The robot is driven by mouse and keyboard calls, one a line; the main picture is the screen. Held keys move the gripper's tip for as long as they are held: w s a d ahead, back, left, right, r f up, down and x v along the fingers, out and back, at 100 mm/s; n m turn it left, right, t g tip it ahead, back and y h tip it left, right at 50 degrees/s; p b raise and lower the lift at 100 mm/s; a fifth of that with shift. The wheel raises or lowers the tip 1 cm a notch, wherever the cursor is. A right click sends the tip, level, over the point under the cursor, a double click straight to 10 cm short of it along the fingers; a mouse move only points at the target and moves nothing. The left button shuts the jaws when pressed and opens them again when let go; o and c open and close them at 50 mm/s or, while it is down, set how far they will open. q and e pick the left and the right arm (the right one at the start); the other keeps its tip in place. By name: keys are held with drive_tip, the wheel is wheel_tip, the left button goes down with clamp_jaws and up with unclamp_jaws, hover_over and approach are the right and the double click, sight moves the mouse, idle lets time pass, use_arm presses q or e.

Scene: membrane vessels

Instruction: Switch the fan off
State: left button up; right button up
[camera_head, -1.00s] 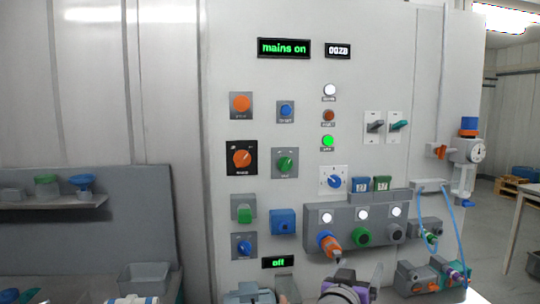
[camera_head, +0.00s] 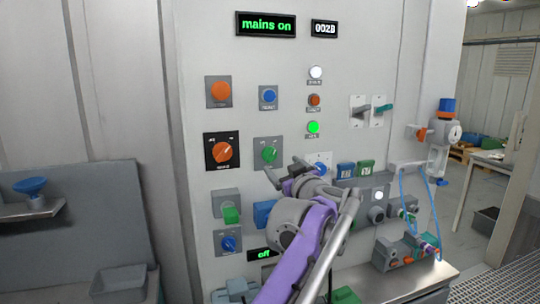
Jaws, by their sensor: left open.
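The upright control panel (camera_head: 410,60) fills the middle of the view. Its labels are too small to read, so I cannot tell which control is the fan's. It carries a green knob (camera_head: 268,153), an orange rotary switch on a black plate (camera_head: 222,152), a blue knob on a white plate (camera_head: 319,159) and a lower blue knob (camera_head: 228,243). A small display (camera_head: 263,254) reads "off". My left gripper (camera_head: 283,170) is open and empty, in front of the panel just below the green knob. Contact cannot be told. My arm hides part of the socket block. My right gripper is not in view.
Upper displays read "mains on" (camera_head: 265,23) and "0028" (camera_head: 324,28). Two toggle levers (camera_head: 378,109) and a gauge (camera_head: 453,132) are to the right. A grey bin (camera_head: 118,284) and a shelf (camera_head: 30,211) are at left. A blue hose (camera_head: 407,195) hangs at right.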

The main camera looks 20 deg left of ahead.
sight(272, 156)
use_arm(q)
drive_tip(key=p+x, duration=0.1)
drive_tip(key=x, duration=0.7)
drive_tip(key=shift+w+a, duration=0.25)
clamp_jaws()
